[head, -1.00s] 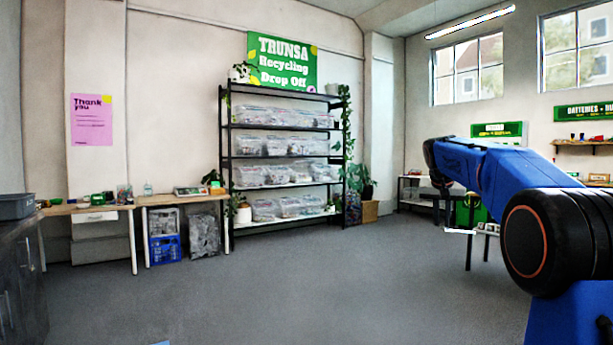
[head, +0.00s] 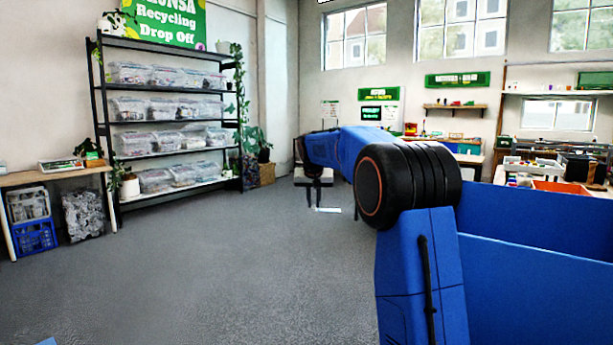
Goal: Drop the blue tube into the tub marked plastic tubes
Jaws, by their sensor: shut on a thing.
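My gripper (head: 315,188) hangs at the end of my blue arm, seen small and dark in the middle of the head view. A thin pale strip (head: 328,209) shows just below its fingers and looks like the tube it is shut on; its blue colour does not show clearly. Floor lies behind and below it. No tub marked plastic tubes can be made out. Clear tubs (head: 165,140) fill the black shelf at left, but I cannot read any label on them.
The black shelf (head: 155,93) stands against the wall at left, beside a wooden table (head: 55,175) with a blue crate (head: 35,237) under it. Potted plants (head: 257,144) stand right of the shelf. Benches and wall shelves (head: 455,107) line the far right. The grey floor (head: 230,270) ahead is clear.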

